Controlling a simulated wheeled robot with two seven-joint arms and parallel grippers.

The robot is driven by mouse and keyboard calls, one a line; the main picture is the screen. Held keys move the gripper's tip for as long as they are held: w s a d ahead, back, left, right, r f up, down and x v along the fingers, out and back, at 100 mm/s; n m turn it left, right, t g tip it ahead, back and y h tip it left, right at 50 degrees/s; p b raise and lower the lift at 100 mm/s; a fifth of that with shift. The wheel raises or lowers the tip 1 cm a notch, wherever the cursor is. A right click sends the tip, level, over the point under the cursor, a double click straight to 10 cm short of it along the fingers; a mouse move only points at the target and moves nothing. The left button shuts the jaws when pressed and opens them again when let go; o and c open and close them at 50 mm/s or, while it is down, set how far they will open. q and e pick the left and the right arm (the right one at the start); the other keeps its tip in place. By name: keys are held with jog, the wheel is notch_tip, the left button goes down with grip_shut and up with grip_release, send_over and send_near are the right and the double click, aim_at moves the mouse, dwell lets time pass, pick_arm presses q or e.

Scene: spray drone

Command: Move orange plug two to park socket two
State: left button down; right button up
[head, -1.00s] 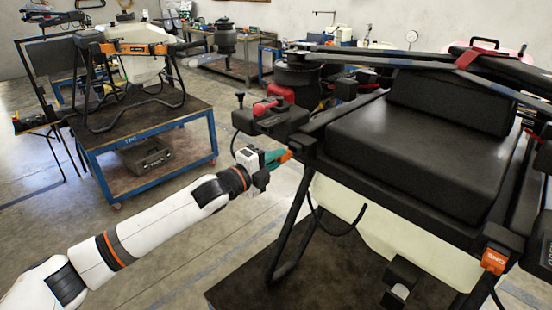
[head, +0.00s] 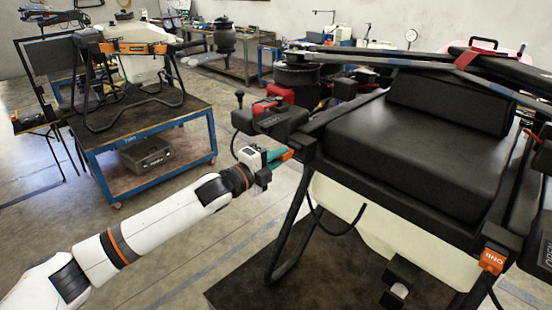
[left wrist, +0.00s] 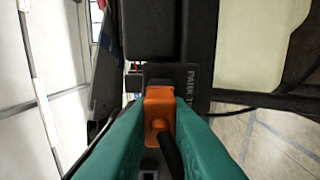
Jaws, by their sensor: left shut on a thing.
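My left gripper (head: 278,159), with green fingers, is shut on an orange plug (left wrist: 159,100) at the near left edge of the big drone. The plug also shows at the fingertips in the head view (head: 287,155). A black cable (left wrist: 168,150) runs back from the plug between the fingers. Ahead of the plug is a dark block (left wrist: 198,88) with white lettering that starts "PARK T"; the rest is cut off. The plug's front end meets or overlaps this block; I cannot tell whether it is seated. My right gripper is not in view.
The drone's black body (head: 410,150) and folded arms fill the right side. Another orange piece with white lettering (head: 493,261) is at the lower right. A blue-framed cart (head: 150,160) carries a smaller frame at the left. Floor between cart and drone is clear.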

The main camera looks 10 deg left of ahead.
pick_arm(q)
jog(key=shift+x, duration=0.85)
jog(key=c, duration=1.3)
grip_release()
jog(key=shift+s+a+f, duration=0.1)
jog(key=shift+s+a, duration=0.15)
jog(key=shift+s, duration=0.05)
jog(key=b+v, duration=0.4)
jog(key=v, duration=0.7)
jog(key=shift+s, duration=0.2)
